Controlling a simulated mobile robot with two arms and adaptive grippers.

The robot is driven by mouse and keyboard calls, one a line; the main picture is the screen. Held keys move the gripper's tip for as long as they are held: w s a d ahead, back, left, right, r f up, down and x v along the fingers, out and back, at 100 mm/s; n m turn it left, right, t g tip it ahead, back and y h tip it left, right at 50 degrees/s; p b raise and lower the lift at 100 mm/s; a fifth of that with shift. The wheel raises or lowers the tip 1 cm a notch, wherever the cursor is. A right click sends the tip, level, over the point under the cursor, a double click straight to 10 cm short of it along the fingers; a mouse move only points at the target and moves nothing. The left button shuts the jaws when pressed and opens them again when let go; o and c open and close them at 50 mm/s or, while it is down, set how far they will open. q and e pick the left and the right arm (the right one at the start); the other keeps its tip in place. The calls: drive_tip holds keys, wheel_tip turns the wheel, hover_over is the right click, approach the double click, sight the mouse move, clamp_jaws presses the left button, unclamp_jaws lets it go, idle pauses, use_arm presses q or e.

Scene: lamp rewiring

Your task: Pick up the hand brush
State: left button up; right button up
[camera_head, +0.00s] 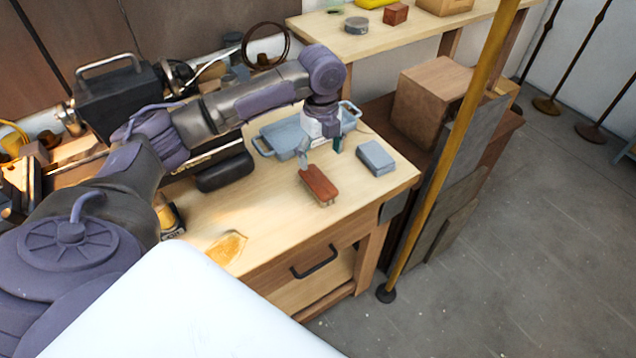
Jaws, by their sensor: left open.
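The hand brush appears to be the reddish-brown block (319,184) with a pale underside, lying on the wooden workbench (275,205) near its front right part. My left gripper (320,150) points down over the bench just behind the brush, with its fingers apart and nothing seen between them. One finger is close to the back end of the brush; I cannot tell whether they touch. My right gripper is not in view.
A grey-blue tray (280,138) sits behind my gripper, and a grey-blue block (376,157) lies to its right. A black rounded case (225,172) lies left. A yellow pole (445,150) stands right of the bench. The front bench top is mostly clear.

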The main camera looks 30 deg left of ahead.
sight(318, 179)
use_arm(q)
wheel_tip(318, 179, down, 4)
drive_tip(key=shift+f, duration=0.1)
drive_tip(key=f, duration=0.1)
drive_tip(key=f+p, duration=0.1)
drive_tip(key=f, duration=0.1)
drive_tip(key=f+p, duration=0.1)
drive_tip(key=shift+s+a+f, duration=0.15)
drive_tip(key=shift+s+a, duration=0.05)
drive_tip(key=shift+a, duration=0.05)
drive_tip(key=shift+f, duration=0.45)
drive_tip(key=c, duration=1.3)
